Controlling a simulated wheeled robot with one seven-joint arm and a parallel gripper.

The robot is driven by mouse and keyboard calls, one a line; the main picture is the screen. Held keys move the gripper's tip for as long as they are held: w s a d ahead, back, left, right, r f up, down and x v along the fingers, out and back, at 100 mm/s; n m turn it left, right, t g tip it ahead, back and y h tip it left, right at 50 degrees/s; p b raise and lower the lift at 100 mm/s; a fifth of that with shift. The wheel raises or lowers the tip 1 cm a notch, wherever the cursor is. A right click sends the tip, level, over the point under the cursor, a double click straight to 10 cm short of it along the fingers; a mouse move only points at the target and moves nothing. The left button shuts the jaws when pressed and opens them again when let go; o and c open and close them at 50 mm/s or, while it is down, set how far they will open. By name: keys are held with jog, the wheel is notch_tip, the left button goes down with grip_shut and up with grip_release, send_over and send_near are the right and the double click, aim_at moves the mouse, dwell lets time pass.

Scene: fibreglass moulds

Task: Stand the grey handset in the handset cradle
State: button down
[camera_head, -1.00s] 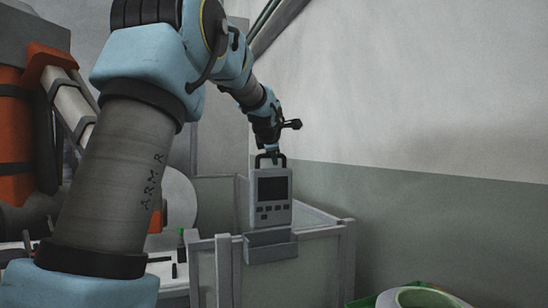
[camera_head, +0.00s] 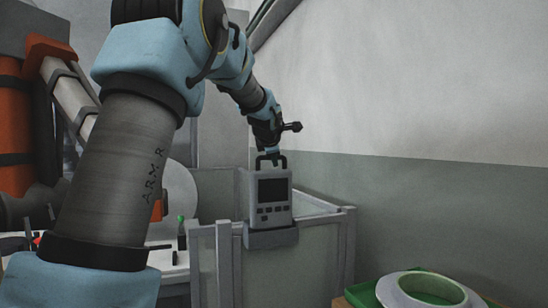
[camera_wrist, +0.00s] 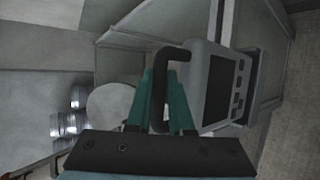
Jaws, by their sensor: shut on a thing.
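The grey handset (camera_head: 273,190), with a dark screen, several buttons and a dark loop handle, is upright over the handset cradle (camera_head: 271,238). The cradle is a grey holder on the rim of a pale panelled bin. The handset's lower end meets the cradle's top edge and seems to go behind its front lip; how deep it sits is hidden. My gripper (camera_head: 269,157) is above the handset, shut on its handle. In the wrist view the teal fingers (camera_wrist: 162,78) straddle the handle, with the handset (camera_wrist: 212,85) to their right and the cradle (camera_wrist: 266,75) beyond.
The bin (camera_head: 320,250) stands against the wall behind it. A bench (camera_head: 172,268) with small items, including a green-topped bottle (camera_head: 181,230), is at left.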

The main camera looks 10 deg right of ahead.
aim_at(274, 171)
jog(key=shift+f+b, duration=1.95)
jog(key=shift+b, duration=0.3)
jog(key=c, duration=0.8)
grip_release()
jog(key=shift+o, duration=0.4)
jog(key=shift+f, duration=0.1)
jog(key=shift+f, duration=0.1)
jog(key=b+v, duration=0.3)
jog(key=v, duration=0.8)
